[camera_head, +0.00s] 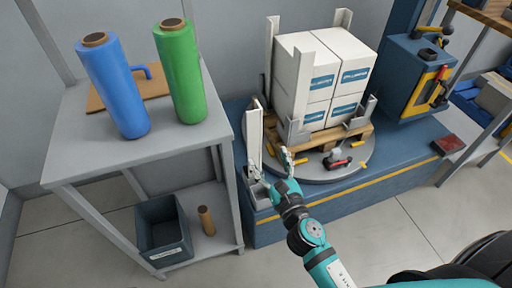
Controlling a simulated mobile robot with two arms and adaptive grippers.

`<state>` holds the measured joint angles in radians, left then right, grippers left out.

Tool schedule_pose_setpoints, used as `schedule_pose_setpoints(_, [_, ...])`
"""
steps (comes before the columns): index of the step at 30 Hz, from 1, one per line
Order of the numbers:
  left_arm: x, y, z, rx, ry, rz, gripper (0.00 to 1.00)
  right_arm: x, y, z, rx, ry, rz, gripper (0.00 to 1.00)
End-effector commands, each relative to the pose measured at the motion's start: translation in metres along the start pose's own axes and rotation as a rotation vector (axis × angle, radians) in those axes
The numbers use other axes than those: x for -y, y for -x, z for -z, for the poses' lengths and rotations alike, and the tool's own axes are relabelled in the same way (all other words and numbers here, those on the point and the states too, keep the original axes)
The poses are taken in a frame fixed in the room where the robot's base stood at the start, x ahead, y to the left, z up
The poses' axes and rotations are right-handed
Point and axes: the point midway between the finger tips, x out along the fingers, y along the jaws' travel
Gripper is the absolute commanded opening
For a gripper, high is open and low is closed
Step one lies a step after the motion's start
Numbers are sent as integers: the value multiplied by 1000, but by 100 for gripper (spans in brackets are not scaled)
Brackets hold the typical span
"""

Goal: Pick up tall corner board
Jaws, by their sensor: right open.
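A tall white corner board (254,137) stands upright at the left end of the blue platform, its foot at a small grey holder (258,197). My right gripper (272,164) is open just right of the board's lower part, with its fingers spread. I cannot tell whether a finger touches the board. Other white corner boards stand at the pallet load: one at the back left (271,55) and one at the back right (343,18). My left gripper is out of view.
White boxes (294,72) sit on a wooden pallet (318,138) on a round turntable (350,165). A red-handled tool (337,162) lies in front of them. A grey table (70,150) with blue (113,88) and green (180,75) rolls stands left. Floor at the front is clear.

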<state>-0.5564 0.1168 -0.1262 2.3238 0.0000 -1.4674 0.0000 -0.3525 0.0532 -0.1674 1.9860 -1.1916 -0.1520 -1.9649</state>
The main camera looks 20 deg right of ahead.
Motion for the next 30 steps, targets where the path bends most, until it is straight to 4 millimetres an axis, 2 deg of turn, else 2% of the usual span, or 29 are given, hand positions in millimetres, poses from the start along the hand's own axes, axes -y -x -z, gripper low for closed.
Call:
schedule_pose_setpoints(3, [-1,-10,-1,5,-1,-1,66,0,-21,-1,1,0,0,71])
schedule_pose_setpoints(6, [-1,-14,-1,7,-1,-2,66,0,-30,0,0,-1,-1,71])
schedule_pose_setpoints(11, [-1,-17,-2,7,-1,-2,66,-1,-40,1,0,-2,0,71])
schedule_pose_setpoints(19, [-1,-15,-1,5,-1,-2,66,-3,-79,1,1,-3,0,71])
schedule_pose_setpoints(22, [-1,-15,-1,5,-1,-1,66,-3,-85,1,-1,-2,1,71])
schedule_pose_setpoints(29, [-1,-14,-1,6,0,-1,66,-3,-86,2,-1,-2,0,71])
schedule_pose_setpoints(30, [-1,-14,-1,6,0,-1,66,-3,-86,1,-1,-2,0,66])
